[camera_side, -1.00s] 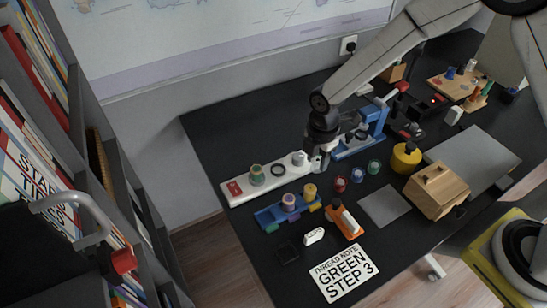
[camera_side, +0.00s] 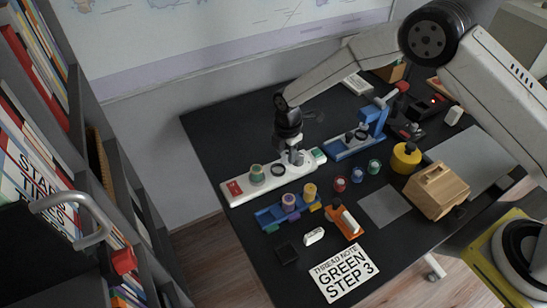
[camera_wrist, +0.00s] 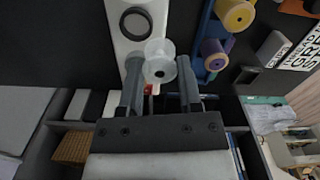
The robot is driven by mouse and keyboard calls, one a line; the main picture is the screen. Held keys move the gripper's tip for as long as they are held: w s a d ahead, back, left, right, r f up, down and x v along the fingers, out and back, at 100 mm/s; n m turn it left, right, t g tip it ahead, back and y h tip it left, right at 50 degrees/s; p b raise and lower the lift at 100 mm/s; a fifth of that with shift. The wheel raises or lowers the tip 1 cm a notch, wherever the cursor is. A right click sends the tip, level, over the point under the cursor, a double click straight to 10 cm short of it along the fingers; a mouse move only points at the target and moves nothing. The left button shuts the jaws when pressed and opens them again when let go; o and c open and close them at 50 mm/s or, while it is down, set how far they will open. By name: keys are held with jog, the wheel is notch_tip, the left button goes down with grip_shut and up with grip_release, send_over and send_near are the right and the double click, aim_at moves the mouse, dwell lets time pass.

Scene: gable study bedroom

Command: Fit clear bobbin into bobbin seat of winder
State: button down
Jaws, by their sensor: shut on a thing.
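The clear bobbin (camera_wrist: 160,52) sits between the two fingers of my gripper (camera_wrist: 160,72) in the wrist view, with its round end and dark centre hole facing the camera. In the side view my gripper (camera_side: 293,151) points down over the right part of a long white base (camera_side: 240,194), which looks like the winder. The bobbin seat is hidden or not clear, and I cannot tell whether the bobbin touches the base.
A blue rack (camera_side: 270,216) with purple and yellow spools stands in front of the base. A blue device (camera_side: 374,122) with a red-knobbed lever is at right. Small spools, an orange holder (camera_side: 345,224), a wooden box (camera_side: 437,190) and a thread note (camera_side: 344,272) lie nearer the front.

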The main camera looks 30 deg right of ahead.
aim_at(278, 171)
jog(key=shift+w+a+f, duration=0.2)
jog(key=shift+w+f, duration=0.5)
jog(key=shift+f, duration=0.2)
jog(key=shift+w+a+f, duration=0.15)
jog(key=shift+w+f, duration=0.55)
jog(key=shift+f, duration=0.15)
jog(key=shift+w+f, duration=0.1)
jog(key=shift+f, duration=0.05)
jog(key=shift+w+f, duration=0.1)
jog(key=shift+f, duration=1.5)
jog(key=shift+f, duration=0.15)
jog(key=shift+c, duration=1.4)
grip_release()
jog(key=shift+r, duration=0.2)
notch_tip(278, 171, up, 12)
